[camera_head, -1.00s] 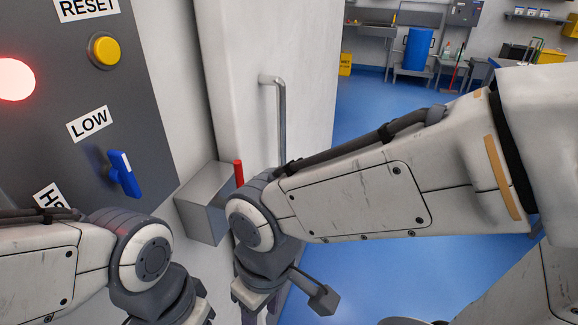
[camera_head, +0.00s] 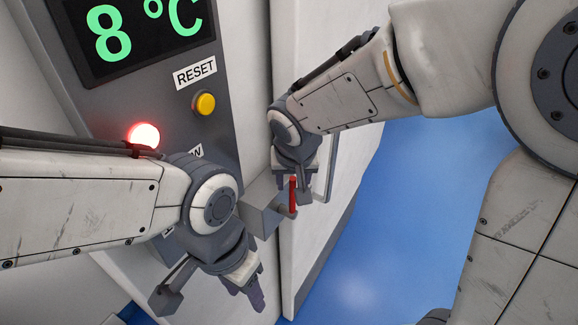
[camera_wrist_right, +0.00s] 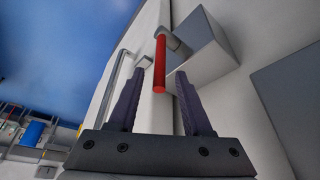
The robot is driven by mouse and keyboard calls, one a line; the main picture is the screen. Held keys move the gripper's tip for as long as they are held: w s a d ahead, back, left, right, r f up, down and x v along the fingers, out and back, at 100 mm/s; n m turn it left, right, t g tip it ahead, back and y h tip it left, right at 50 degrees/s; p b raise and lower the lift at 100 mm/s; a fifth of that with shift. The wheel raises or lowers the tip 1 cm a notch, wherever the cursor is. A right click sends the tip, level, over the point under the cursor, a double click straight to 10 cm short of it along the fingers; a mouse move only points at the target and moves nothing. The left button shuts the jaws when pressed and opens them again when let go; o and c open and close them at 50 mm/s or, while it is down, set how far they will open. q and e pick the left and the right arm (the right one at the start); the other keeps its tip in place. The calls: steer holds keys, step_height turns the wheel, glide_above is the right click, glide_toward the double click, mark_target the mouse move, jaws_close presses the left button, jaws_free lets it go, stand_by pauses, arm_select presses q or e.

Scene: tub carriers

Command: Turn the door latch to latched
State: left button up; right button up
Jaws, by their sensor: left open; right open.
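The door latch has a red lever (camera_head: 292,196) by a grey block (camera_head: 260,206) at the door's edge. The lever stands roughly upright in the head view. My right gripper (camera_head: 299,186) is open, with its fingers at the lever. In the right wrist view the red lever (camera_wrist_right: 160,65) shows between the two spread fingertips, with a gap on each side, so it is not gripped. The grey block (camera_wrist_right: 208,50) is behind it to the right. My left gripper (camera_head: 256,298) is open and empty, lower and to the left, pointing down.
A grey control panel (camera_head: 85,95) with a green temperature display, a yellow reset button (camera_head: 204,103) and a lit red lamp (camera_head: 144,134) is on the left. The white door (camera_head: 330,215) carries a grey bar handle (camera_wrist_right: 113,85). Blue floor (camera_head: 405,220) is open to the right.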

steer(key=shift+x, duration=1.75)
jaws_close()
steer(key=shift+r, duration=0.1)
